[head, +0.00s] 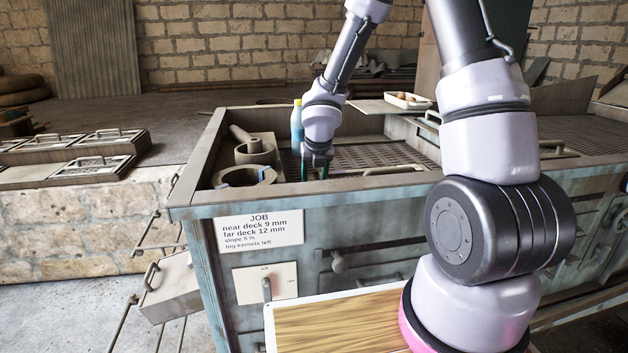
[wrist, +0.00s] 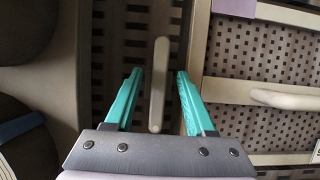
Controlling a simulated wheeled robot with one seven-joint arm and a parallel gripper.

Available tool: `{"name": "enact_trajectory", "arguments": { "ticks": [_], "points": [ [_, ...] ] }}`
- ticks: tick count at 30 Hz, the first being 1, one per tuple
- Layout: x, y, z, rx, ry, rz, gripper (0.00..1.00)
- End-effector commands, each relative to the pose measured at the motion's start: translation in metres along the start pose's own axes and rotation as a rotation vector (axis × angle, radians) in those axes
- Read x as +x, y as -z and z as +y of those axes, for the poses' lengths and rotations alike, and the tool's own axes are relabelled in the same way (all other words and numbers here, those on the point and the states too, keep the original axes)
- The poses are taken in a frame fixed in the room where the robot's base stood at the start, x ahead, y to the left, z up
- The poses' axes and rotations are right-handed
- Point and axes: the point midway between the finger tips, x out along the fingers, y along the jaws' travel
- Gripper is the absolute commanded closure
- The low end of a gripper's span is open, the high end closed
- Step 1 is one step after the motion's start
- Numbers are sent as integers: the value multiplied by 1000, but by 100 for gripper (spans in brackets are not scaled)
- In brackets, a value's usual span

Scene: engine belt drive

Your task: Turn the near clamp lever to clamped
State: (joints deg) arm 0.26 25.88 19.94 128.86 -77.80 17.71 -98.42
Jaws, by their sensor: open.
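My gripper (head: 314,171) points down into the open bay of the bench in the head view. In the wrist view its two teal fingers (wrist: 159,73) are apart and nothing is clamped between them. A pale bar-shaped lever (wrist: 157,100), which looks like the near clamp lever, lies between the fingers, running lengthwise, with a gap on each side. Its height relative to the fingertips is unclear. In the head view the gripper hides this lever. No label shows which position is clamped.
A pale handle (wrist: 286,99) sits on the perforated deck just right of my gripper. Round parts (head: 246,176) and a blue bottle (head: 297,124) stand at the left. The front wall carries a JOB sign (head: 259,229) and a small lever (head: 267,290).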

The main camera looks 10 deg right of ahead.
Motion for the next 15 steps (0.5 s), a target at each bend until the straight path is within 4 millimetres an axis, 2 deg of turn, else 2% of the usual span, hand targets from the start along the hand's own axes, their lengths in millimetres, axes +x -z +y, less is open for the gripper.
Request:
{"name": "enact_trajectory", "arguments": {
  "ticks": [11,14,15],
  "points": [
    [6,0,0,0,0,0,45],
    [6,0,0,0,0,0,79],
    [6,0,0,1,0,0,95]
  ]
}}
